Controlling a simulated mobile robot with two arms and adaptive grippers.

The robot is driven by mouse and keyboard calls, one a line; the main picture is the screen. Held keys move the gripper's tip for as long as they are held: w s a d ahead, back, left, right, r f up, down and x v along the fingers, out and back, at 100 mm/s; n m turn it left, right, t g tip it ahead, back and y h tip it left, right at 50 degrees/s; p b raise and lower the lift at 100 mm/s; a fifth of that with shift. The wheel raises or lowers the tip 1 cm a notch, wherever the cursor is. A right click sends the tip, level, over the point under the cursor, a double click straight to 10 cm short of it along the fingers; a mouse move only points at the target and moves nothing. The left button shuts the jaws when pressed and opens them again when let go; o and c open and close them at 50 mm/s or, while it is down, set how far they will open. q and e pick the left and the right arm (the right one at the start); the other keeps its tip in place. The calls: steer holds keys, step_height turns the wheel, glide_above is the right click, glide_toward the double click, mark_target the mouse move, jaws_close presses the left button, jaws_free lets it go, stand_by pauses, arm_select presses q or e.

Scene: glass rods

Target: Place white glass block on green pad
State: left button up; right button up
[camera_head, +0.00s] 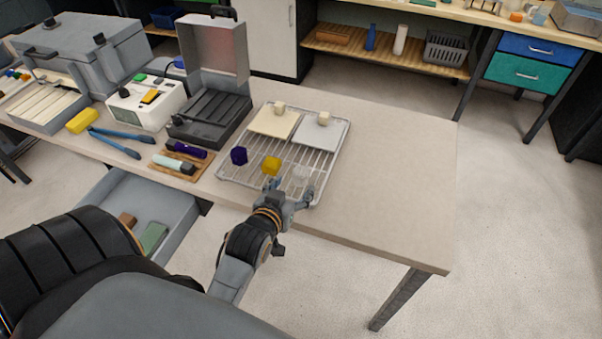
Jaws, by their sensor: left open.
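A pale, translucent white block (302,173) sits on the wire rack (228,181) near its front right corner. My left gripper (289,188) is open at the rack's front edge, with its fingers spread just in front of the white block; whether they touch it cannot be told. A cream pad (268,125) and a pale grey pad (312,136) lie at the back of the rack, each with a small beige block on it. No pad on the rack looks green. My right gripper is not in view.
A dark purple block (239,155) and a yellow block (271,166) sit on the rack left of the white one. An open grey case (212,108) stands left of the rack. The table's right side (400,170) is clear. An open drawer (180,225) juts out below.

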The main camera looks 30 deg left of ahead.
mark_target(298, 176)
arm_select(q)
steer(key=x, duration=0.3)
steer(key=shift+w+f, duration=0.1)
steer(key=shift+w, duration=0.1)
steer(key=shift+w+a+f+p, duration=0.1)
steer(key=shift+w+a+p, duration=0.15)
steer(key=shift+w+p, duration=0.15)
steer(key=shift+a+p+x, duration=0.1)
steer(key=shift+p+x, duration=0.15)
steer(key=shift+x, duration=0.85)
steer(key=shift+a+p+x, duration=0.15)
steer(key=shift+p+x, duration=0.05)
steer(key=shift+x, duration=0.95)
steer(key=shift+s+f, duration=0.15)
steer(key=shift+s, duration=0.05)
steer(key=c, duration=1.4)
steer(key=shift+o, duration=0.2)
